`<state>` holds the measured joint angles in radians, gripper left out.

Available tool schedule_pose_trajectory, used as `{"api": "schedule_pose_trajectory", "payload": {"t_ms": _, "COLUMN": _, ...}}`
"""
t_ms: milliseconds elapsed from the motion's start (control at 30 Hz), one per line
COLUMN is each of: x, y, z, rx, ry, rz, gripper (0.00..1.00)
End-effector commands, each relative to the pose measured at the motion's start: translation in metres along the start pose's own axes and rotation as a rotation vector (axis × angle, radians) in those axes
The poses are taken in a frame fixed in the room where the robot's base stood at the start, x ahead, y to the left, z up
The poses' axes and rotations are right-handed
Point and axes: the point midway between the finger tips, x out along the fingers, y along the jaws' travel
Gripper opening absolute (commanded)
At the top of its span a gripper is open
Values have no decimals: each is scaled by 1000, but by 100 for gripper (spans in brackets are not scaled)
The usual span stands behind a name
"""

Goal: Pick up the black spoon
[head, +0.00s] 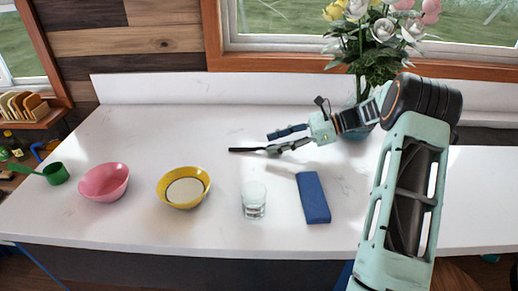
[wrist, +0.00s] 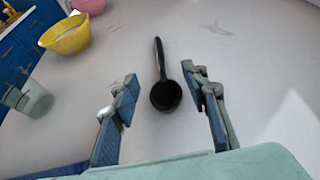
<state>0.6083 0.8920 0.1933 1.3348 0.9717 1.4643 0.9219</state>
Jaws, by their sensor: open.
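The black spoon (wrist: 165,92) lies on the white counter, its round bowl nearest me and its handle pointing away in the wrist view. In the head view its dark handle (head: 243,150) shows to the left of my gripper, and its bowl is hidden or hard to make out by the fingers. My gripper (head: 270,143) is open and reaches left, low over the counter. In the wrist view the blue-padded fingers of my gripper (wrist: 165,100) are spread on either side of the spoon's bowl, with a gap on both sides. Nothing is held.
A clear glass (head: 254,201), a blue box-like object (head: 313,197), a yellow bowl (head: 183,203), a pink bowl (head: 104,183) and a green scoop (head: 54,173) stand nearer the front edge. A flower vase (head: 358,133) stands behind my wrist. The counter's back left is clear.

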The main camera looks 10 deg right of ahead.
Motion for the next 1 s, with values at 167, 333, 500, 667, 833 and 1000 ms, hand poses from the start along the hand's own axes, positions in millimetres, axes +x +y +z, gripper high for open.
{"api": "schedule_pose_trajectory", "payload": {"t_ms": 167, "x": 29, "y": -1, "z": 1, "rx": 1, "ry": -2, "rz": 3, "gripper": 41}}
{"api": "schedule_pose_trajectory", "payload": {"t_ms": 333, "x": 41, "y": -1, "z": 0, "rx": 0, "ry": -1, "rz": 2, "gripper": 41}}
{"api": "schedule_pose_trajectory", "payload": {"t_ms": 500, "x": 42, "y": -1, "z": -1, "rx": 0, "ry": 0, "rz": 1, "gripper": 41}}
{"api": "schedule_pose_trajectory", "payload": {"t_ms": 667, "x": 41, "y": -1, "z": -1, "rx": -1, "ry": 0, "rz": 1, "gripper": 27}}
{"api": "schedule_pose_trajectory", "payload": {"t_ms": 833, "x": 41, "y": -1, "z": -1, "rx": -1, "ry": 0, "rz": 1, "gripper": 8}}
{"api": "schedule_pose_trajectory", "payload": {"t_ms": 1000, "x": 41, "y": -1, "z": -1, "rx": 0, "ry": 0, "rz": 1, "gripper": 3}}
